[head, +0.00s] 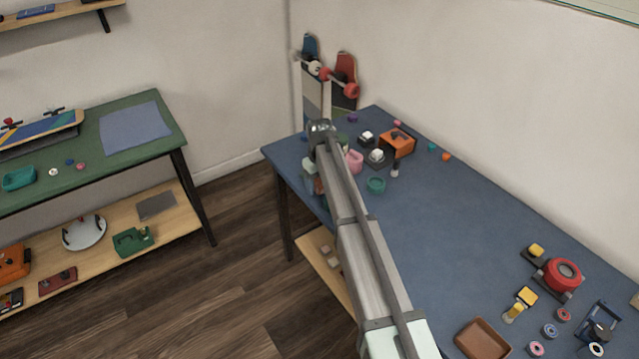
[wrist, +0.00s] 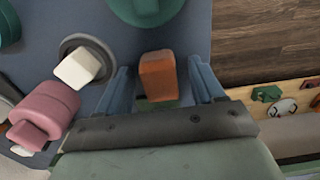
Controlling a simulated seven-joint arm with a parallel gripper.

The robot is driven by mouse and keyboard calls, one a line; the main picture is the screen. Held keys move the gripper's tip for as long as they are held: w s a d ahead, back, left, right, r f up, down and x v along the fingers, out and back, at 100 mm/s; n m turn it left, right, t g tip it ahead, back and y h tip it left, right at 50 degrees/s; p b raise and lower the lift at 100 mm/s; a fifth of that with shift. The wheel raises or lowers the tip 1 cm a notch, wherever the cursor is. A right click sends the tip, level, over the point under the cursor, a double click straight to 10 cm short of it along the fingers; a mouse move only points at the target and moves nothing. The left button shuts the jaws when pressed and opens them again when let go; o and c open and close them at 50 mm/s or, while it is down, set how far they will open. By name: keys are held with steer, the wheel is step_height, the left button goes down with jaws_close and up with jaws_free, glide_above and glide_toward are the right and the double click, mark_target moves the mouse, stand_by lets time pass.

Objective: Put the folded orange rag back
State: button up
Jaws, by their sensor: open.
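An orange-brown folded piece (wrist: 158,76), which looks like the folded orange rag, stands between the two blue fingers of my gripper (wrist: 165,84) in the wrist view. My gripper is open, with a finger to the left and a finger to the right of it. Small gaps show on both sides, so it does not look clamped. A bit of green shows just below it.
In the wrist view, a white block on a round dark base (wrist: 78,68) and a pink object (wrist: 45,110) are left of my gripper; a green round object (wrist: 145,8) is above.

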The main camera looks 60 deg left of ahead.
mark_target(320, 183)
steer(key=shift+r, duration=0.1)
step_height(320, 183, up, 12)
stand_by(0.5)
